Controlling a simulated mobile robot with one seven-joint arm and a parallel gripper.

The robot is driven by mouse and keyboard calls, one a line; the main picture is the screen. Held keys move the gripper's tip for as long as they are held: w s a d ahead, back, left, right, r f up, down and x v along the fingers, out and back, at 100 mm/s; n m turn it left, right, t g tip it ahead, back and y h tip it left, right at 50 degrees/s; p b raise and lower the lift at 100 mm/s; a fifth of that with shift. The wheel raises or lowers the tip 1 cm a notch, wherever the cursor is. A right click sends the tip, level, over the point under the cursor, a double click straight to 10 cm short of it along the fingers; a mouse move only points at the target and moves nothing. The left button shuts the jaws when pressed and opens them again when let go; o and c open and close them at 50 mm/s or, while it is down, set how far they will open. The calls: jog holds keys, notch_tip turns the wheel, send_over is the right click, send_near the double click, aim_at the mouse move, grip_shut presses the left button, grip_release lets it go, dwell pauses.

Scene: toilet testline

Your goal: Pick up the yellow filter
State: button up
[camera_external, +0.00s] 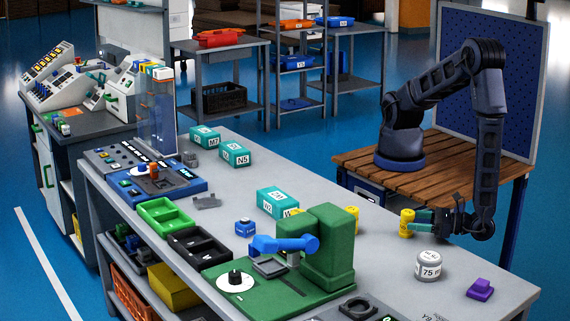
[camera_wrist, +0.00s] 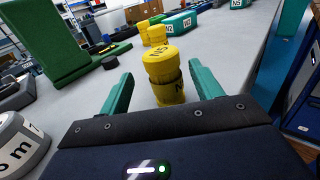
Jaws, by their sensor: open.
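A yellow filter (camera_external: 406,223), a short two-part cylinder with dark lettering, stands upright on the grey bench. My gripper (camera_external: 418,221) is right beside it, low over the bench, with teal fingers. In the wrist view the same filter (camera_wrist: 164,76) stands ahead of the palm, between the two spread fingers of my gripper (camera_wrist: 160,72), with a gap on each side. My gripper is open and holds nothing. Another yellow filter (camera_external: 353,213) stands farther along the bench, and more yellow shows behind in the wrist view (camera_wrist: 156,34).
A grey-white weight marked 75 (camera_external: 428,265) and a purple block (camera_external: 480,289) sit near my gripper. A green machine (camera_external: 328,245) with a blue arm stands to the left. Teal boxes (camera_external: 271,201) lie farther back. The bench between the filters is clear.

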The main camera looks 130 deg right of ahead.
aim_at(402, 216)
jog(key=x, duration=0.4)
jog(key=shift+d+r, duration=0.3)
jog(key=shift+d, duration=0.2)
jog(key=c, duration=1.1)
